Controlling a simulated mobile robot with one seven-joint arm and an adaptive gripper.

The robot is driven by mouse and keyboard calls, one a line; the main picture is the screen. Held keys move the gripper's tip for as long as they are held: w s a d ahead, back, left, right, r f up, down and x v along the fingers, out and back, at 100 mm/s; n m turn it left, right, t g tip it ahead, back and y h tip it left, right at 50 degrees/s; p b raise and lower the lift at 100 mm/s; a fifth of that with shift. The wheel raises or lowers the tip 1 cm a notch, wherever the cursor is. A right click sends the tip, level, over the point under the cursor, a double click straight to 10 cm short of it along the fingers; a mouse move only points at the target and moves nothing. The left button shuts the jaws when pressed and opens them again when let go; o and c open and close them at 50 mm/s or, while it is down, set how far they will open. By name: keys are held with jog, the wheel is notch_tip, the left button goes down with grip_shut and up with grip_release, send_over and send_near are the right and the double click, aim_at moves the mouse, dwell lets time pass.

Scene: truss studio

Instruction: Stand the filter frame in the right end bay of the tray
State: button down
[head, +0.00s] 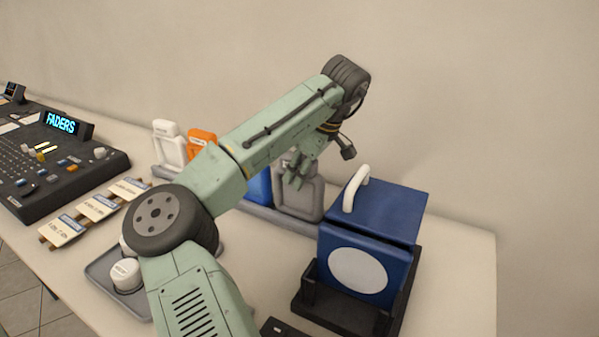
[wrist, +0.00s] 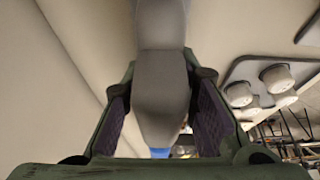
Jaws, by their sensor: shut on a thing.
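My gripper (head: 297,174) is shut on the top of a grey filter frame (head: 306,202). In the wrist view, the grey frame (wrist: 160,98) fills the space between the two fingers (wrist: 162,115). In the head view it looks upright at the right end of the long grey tray (head: 280,219), beside a blue frame (head: 258,186). Whether its base rests in the end bay or hangs just above it, I cannot tell. A white frame (head: 168,145) and an orange frame (head: 200,141) stand further left in the tray. My arm hides part of the row.
A large blue box (head: 375,215) with a white handle stands in a black holder (head: 335,309), right of the tray. A grey tray with white cups (head: 126,274) is at the front left. Labelled cards (head: 97,208) and a mixing console (head: 50,150) lie further left.

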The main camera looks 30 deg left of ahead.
jog(key=shift+f, duration=0.15)
jog(key=shift+f, duration=0.2)
jog(key=c, duration=1.3)
grip_release()
jog(key=b+v, duration=0.1)
jog(key=v, duration=1.1)
jog(key=shift+d+r, duration=0.1)
jog(key=shift+r, duration=0.1)
